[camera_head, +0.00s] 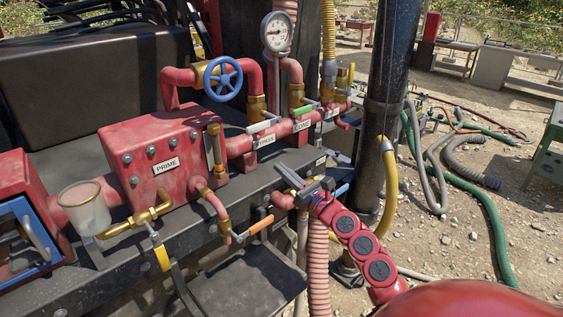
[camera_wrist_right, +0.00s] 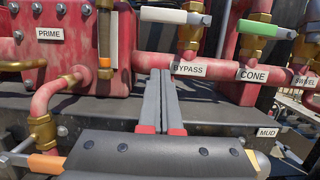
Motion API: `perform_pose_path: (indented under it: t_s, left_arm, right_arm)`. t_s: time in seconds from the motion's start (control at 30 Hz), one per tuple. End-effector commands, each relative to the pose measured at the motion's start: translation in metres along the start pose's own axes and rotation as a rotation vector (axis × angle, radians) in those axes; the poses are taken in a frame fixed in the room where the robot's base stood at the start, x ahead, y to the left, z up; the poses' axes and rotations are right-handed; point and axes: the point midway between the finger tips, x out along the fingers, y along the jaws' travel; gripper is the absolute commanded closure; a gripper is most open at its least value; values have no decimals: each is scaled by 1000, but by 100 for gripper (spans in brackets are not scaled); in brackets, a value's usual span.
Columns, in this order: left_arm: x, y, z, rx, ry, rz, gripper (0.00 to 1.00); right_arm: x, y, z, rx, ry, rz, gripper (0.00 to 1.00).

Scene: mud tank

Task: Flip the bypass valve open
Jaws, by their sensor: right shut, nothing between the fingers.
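The bypass valve has a white lever (camera_head: 262,126), lying roughly along the red pipe above the BYPASS label (camera_head: 265,140). In the right wrist view, the white lever (camera_wrist_right: 165,15) is at the top, beside a brass fitting (camera_wrist_right: 191,38), with the BYPASS label (camera_wrist_right: 189,69) below. My right gripper (camera_head: 287,172) is shut and empty, in front of and below the pipe. In the wrist view its fingers (camera_wrist_right: 160,75) point at the pipe, left of the label and below the lever, apart from the lever. My left gripper is not in view.
The green-handled CONE lever (camera_head: 302,110) is just right of the bypass lever. A PRIME box (camera_head: 160,158) with a blue handwheel (camera_head: 222,78) behind it stands left. An orange-handled lever (camera_head: 257,226) is low in front. A dark post (camera_head: 390,70) rises at right.

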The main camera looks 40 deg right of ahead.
Motion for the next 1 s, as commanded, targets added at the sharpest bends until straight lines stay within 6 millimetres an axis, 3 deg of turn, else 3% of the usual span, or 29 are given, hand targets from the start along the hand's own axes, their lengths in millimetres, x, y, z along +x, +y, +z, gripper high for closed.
perform_pose_path:
  t_s: [0.1, 0.37, 0.43, 0.6, 1.0]
  left_arm:
    - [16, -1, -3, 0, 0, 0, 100]
    - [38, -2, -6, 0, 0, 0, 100]
    - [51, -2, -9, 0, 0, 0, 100]
    - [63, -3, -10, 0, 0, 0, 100]
    - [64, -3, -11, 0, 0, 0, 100]
  right_arm:
    - [28, 2, 8, 5, -5, 4, 100]
    - [82, 2, 7, 5, -4, 2, 100]
    - [83, 1, 22, -1, -2, 1, 100]
    - [86, 0, 37, 1, -1, 1, 100]
    - [86, 0, 40, 2, -1, 1, 100]
